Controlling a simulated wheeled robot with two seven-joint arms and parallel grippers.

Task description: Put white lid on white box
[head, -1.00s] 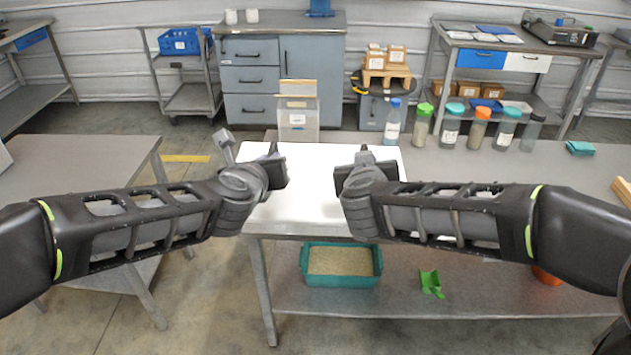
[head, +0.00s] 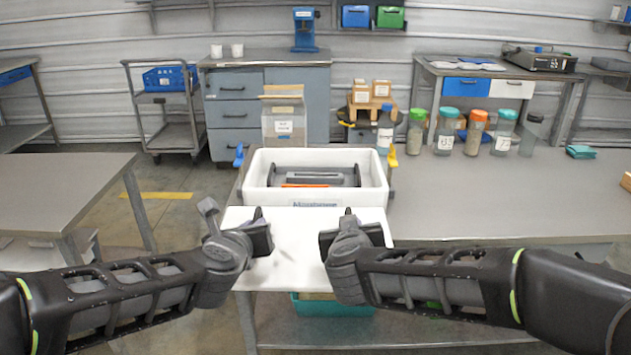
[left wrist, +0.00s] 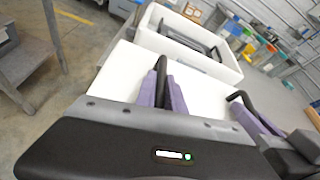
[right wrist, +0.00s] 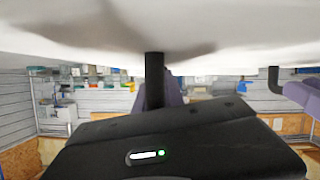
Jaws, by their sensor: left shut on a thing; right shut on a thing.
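The white box (head: 318,203) stands open on the bench, its front wall labelled and its inside holding grey parts and an orange item. The flat white lid (head: 298,262) is in front of the box, nearer to me and apart from its rim in the picture. My left gripper (head: 262,230) is shut on the lid's left side; the left wrist view shows the lid (left wrist: 125,75) with the box (left wrist: 160,42) beyond. My right gripper (head: 343,236) is shut on the lid's right side. In the right wrist view the lid (right wrist: 90,30) fills the top, its far edges hidden.
Blue (head: 238,156) and yellow (head: 393,158) latches flank the box. A clear bag-like container (head: 283,120) stands behind it, and several capped bottles (head: 446,130) stand behind right. The bench right of the box (head: 480,205) is clear. A teal tub (head: 330,305) sits below.

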